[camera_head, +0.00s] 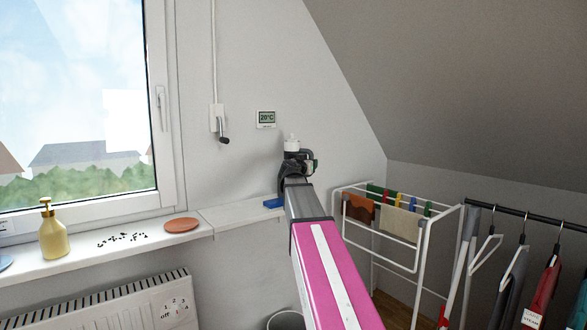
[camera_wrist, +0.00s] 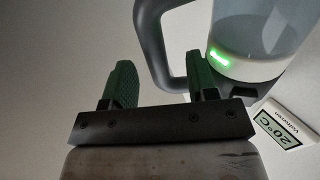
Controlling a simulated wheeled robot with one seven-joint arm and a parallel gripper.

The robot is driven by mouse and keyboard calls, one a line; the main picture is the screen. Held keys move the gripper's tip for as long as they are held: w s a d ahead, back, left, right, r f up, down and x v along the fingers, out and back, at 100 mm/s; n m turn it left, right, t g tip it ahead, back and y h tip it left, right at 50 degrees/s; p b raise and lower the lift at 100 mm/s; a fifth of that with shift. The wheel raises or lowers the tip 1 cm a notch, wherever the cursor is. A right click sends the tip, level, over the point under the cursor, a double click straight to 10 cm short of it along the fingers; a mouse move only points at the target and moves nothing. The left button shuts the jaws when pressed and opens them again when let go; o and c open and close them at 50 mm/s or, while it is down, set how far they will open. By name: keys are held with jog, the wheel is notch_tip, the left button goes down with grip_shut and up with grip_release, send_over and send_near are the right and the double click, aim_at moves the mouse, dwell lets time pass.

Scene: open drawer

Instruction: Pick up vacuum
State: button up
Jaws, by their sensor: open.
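The vacuum (camera_wrist: 258,30) fills the upper right of the wrist view: a clear bluish container, a white band with a lit green light, and a dark grey looped handle (camera_wrist: 148,45). My gripper (camera_wrist: 163,72) is open, its two green fingers apart. The handle's lower bend shows between the fingers, close to the right one; I cannot tell whether they touch. In the head view my gripper (camera_head: 300,168) is at the wall above the narrow shelf. A white-topped part, likely the vacuum (camera_head: 291,143), shows just beyond it; my arm hides most of it.
The windowsill (camera_head: 95,247) holds a yellow soap bottle (camera_head: 53,232), dark crumbs (camera_head: 122,239) and an orange dish (camera_head: 182,225). A thermometer (camera_head: 266,119) hangs on the wall. A drying rack (camera_head: 420,250) and a clothes rail (camera_head: 530,215) stand at the right, under the sloped ceiling.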

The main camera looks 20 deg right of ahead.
jog(key=x, duration=0.4)
jog(key=shift+w+d+r, duration=0.1)
jog(key=shift+d+r, duration=0.1)
jog(key=shift+d, duration=0.15)
grip_shut()
jog(key=shift+r, duration=0.1)
notch_tip(320, 180, up, 21)
dwell(1.8)
